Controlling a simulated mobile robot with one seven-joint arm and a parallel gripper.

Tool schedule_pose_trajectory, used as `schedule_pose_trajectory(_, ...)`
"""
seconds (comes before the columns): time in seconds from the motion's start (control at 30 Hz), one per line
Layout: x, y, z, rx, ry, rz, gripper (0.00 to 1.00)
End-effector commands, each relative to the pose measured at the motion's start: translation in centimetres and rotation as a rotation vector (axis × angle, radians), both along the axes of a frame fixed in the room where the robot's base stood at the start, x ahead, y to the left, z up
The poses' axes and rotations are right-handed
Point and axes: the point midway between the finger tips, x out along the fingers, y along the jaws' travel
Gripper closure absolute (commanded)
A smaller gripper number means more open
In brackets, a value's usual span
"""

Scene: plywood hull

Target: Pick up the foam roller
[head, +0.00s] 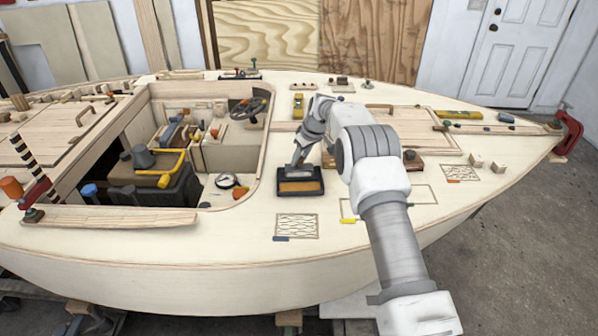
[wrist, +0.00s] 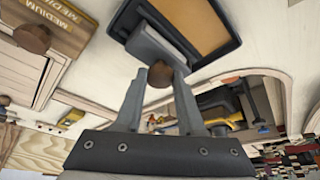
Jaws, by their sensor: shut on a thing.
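My gripper (wrist: 160,77) is shut on a round brown end, which looks like the handle of the foam roller (wrist: 159,72). A grey bar-like part lies just beyond the fingertips, against the edge of a dark tray (wrist: 228,47) with a tan inside. In the head view my gripper (head: 298,163) points down at the far side of this tray (head: 300,195), which is on the pale deck. The roller is mostly hidden there by the gripper. I cannot tell whether it touches the tray.
An open cockpit left of the tray holds a dark box with a yellow-handled tool (head: 172,168) and a steering wheel (head: 248,108). A round gauge (head: 227,181) is near the cockpit edge. Small wood blocks (head: 476,160) and a red clamp (head: 568,130) are to the right.

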Motion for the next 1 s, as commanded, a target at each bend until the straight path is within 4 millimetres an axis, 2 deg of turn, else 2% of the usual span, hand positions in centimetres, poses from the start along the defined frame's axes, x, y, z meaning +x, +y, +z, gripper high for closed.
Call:
schedule_pose_trajectory(0.57,0.1,0.0,0.4,0.001,-0.002,0.0,1.0)
schedule_pose_trajectory(0.73,0.1,0.0,1.9,0.001,-0.004,0.0,1.0)
schedule_pose_trajectory(0.87,0.1,0.0,4.2,0.002,-0.005,0.0,1.0)
schedule_pose_trajectory(1.0,-0.1,-2.9,5.8,0.001,-0.003,-0.006,1.0)
